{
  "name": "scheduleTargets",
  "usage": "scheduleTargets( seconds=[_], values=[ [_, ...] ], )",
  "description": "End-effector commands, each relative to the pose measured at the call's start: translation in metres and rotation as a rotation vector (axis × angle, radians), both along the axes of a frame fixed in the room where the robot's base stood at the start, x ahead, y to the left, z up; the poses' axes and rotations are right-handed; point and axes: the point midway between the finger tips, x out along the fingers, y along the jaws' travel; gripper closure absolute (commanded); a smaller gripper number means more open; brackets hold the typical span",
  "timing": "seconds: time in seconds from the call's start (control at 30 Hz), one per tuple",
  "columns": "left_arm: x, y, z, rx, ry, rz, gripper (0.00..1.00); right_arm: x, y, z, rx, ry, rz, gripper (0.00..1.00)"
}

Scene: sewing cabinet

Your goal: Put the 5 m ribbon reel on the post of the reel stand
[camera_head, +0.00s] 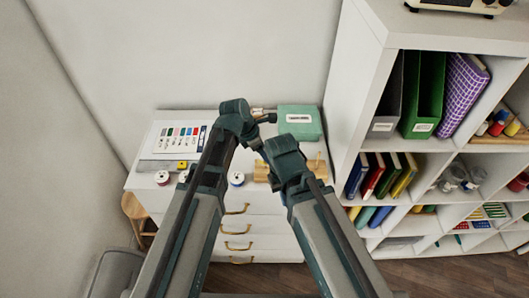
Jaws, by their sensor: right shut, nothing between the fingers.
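Several small white reels stand on the white cabinet top (143,181): one with a red centre (162,178), one beside it (184,177), and one with a blue centre (237,179) between my arms. I cannot read which is the 5 m reel. A light wooden piece (261,172), perhaps the reel stand, is partly hidden by my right arm; I cannot make out its post clearly. My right gripper (262,148) is shut and empty above the cabinet top, near the wooden piece. My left gripper (268,118) is farther back near the green box; its fingers are too small to judge.
A green labelled box (300,122) sits at the back right of the cabinet top. A colour chart (178,137), a grey ruler-like strip (157,166) and a yellow item (182,165) lie at left. A tall white shelf (352,75) bounds the right side.

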Motion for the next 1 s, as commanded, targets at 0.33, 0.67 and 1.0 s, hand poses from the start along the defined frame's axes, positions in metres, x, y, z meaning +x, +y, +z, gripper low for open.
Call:
scheduleTargets(
  seconds=[0.33, 0.67, 1.0],
  values=[
    [0.0000, 0.0000, -0.0070, 0.000, 0.000, 0.000, 0.88, 0.0000, 0.0000, -0.0071, 0.000, 0.000, 0.000, 1.00],
    [0.0000, 0.0000, -0.0068, 0.000, 0.000, 0.000, 0.26, 0.0000, 0.0000, -0.0068, 0.000, 0.000, 0.000, 1.00],
    [0.0000, 0.0000, -0.0068, 0.000, 0.000, 0.000, 0.00, 0.0000, 0.0000, -0.0068, 0.000, 0.000, 0.000, 1.00]
  ],
)
